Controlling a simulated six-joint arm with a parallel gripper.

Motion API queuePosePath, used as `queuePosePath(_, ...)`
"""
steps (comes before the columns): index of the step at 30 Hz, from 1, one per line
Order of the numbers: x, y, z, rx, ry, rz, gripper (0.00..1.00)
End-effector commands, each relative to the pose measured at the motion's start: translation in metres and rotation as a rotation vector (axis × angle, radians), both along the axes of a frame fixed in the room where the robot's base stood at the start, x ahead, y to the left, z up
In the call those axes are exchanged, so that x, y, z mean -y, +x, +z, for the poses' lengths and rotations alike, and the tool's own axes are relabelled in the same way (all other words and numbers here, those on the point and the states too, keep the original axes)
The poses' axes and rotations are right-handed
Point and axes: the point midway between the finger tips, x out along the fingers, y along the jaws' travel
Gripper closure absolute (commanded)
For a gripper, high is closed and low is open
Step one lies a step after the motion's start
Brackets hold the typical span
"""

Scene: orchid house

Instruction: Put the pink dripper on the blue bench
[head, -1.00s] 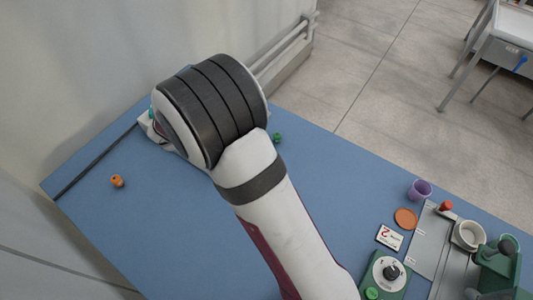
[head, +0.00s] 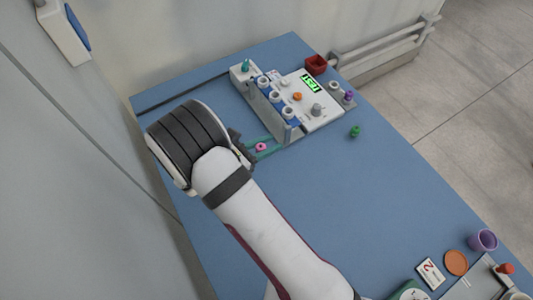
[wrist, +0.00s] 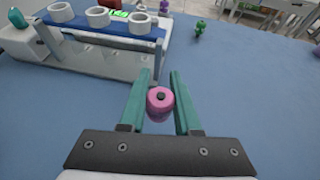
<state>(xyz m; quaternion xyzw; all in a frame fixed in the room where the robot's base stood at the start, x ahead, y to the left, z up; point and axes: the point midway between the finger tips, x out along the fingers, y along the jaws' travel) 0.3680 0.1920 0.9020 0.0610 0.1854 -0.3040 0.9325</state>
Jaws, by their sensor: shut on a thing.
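The pink dripper (head: 261,147) is a small round pink piece with a dark centre. It sits between the two teal fingers of my gripper (head: 268,146), which are shut on it. In the wrist view the dripper (wrist: 160,101) shows between the fingers of my gripper (wrist: 160,76). The blue bench (head: 330,200) lies under the gripper and fills most of the wrist view (wrist: 235,105). I cannot tell how far the dripper is above the bench surface.
A white device with a rack (head: 318,103) and green display stands just beyond the gripper. A green dripper (head: 355,132) is on the bench to its right. A red pot (head: 316,65) stands behind. A purple cup (head: 483,240) and orange disc (head: 456,263) are at lower right. Mid-bench is clear.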

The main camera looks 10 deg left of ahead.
Motion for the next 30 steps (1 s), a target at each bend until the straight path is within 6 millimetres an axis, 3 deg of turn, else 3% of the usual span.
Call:
queuePosePath(4,-0.023,0.000,-0.014,0.000,0.000,-0.001,1.00)
queuePosePath(11,-0.025,0.000,-0.053,0.000,-0.002,-0.001,1.00)
queuePosePath(21,-0.025,0.000,-0.058,0.000,0.000,-0.001,1.00)
queuePosePath(22,-0.025,0.000,-0.058,0.000,0.000,-0.001,0.67)
queuePosePath(27,-0.025,0.000,-0.058,0.000,0.000,-0.001,0.39)
queuePosePath(30,-0.025,0.001,-0.057,0.000,0.000,-0.001,0.39)
